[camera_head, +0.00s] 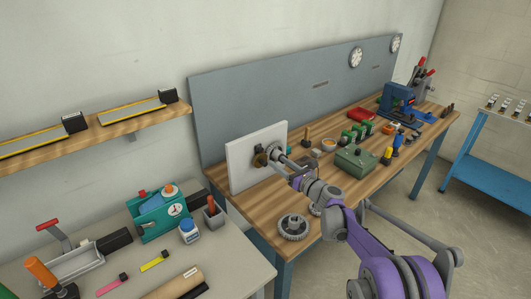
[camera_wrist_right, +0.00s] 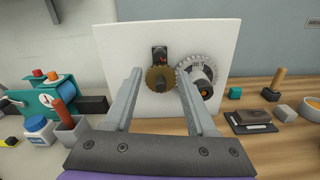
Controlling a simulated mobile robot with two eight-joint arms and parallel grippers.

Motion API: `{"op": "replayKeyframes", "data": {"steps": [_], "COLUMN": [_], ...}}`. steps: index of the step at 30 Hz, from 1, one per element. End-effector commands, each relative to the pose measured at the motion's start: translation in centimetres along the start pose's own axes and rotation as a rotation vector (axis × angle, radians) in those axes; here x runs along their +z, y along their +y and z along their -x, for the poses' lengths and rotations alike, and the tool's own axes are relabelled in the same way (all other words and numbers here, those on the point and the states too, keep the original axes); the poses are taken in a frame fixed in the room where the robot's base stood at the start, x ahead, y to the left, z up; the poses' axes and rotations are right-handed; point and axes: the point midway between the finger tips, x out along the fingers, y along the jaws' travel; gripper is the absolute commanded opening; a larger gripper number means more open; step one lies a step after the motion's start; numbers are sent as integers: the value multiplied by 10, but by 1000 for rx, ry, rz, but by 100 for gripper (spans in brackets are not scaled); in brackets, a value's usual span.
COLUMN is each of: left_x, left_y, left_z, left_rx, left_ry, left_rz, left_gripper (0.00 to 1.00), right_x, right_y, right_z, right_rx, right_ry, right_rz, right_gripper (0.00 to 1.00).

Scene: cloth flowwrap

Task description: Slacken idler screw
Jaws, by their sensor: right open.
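A white upright panel (camera_head: 245,168) stands on the wooden bench and carries a small gear train. In the right wrist view, a brass gear (camera_wrist_right: 160,78) meshes with or sits against a grey toothed gear (camera_wrist_right: 190,66), which has an orange-tipped hub (camera_wrist_right: 205,90). A black slotted piece with a small reddish mark (camera_wrist_right: 159,54) sits just above the brass gear; which part is the idler screw I cannot tell. My right gripper (camera_wrist_right: 158,76) is open, its fingers either side of the brass gear in the picture; contact is not clear. My left gripper is not in view.
A loose dark gear (camera_head: 293,227) lies on the bench's front edge. A green box (camera_head: 356,160), a blue press (camera_head: 396,98) and small tools stand to the right. A grey side table (camera_head: 225,258) at left holds a teal device (camera_head: 160,217) and a cup (camera_head: 214,217).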

Motion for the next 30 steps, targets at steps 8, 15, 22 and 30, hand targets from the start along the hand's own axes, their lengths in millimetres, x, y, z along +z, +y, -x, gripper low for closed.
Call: {"op": "replayKeyframes", "data": {"steps": [8,15,22,30], "left_x": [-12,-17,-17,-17], "left_y": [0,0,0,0], "left_z": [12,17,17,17], "left_rx": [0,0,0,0], "left_ry": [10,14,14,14], "left_rz": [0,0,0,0], "left_gripper": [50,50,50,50], "right_x": [3,2,1,1], "right_y": [1,1,1,1], "right_z": [-55,-80,-84,-83], "right_rx": [3,2,1,1], "right_ry": [-1,0,1,1], "right_rz": [3,4,4,4], "right_gripper": [56,56,56,28]}}
